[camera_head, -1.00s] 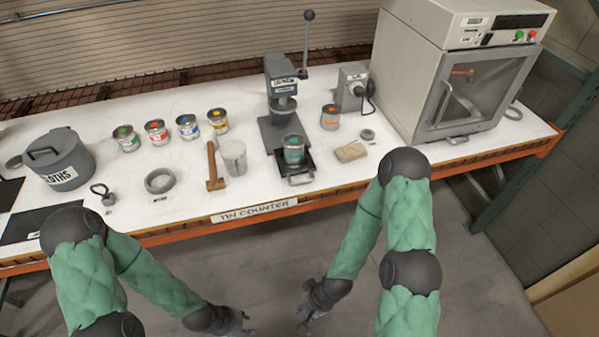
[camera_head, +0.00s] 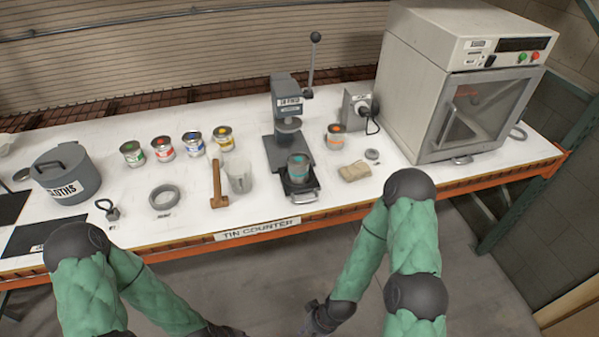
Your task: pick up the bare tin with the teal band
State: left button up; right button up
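The bare tin with the teal band (camera_head: 298,168) stands upright on the front plate of the lever press (camera_head: 288,120), with a teal spot on its lid. Another bare tin with an orange band (camera_head: 335,136) stands to the right of the press. My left gripper (camera_head: 228,331) is at the bottom edge, mostly cut off, in front of and below the counter. My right gripper (camera_head: 312,326) is also at the bottom edge, below the tin and away from it. Neither gripper touches a tin. Whether their fingers are open is not clear.
A large oven-like machine (camera_head: 455,95) stands at right.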

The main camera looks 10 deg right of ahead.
aim_at(297, 175)
jog(key=i+l, duration=0.1)
jog(key=l, duration=0.3)
jog(key=i+l, duration=0.1)
jog(key=l, duration=0.35)
jog(key=i+l, duration=0.15)
jog(key=l, duration=0.25)
jog(key=i+l+u, duration=0.1)
jog(key=l, duration=0.3)
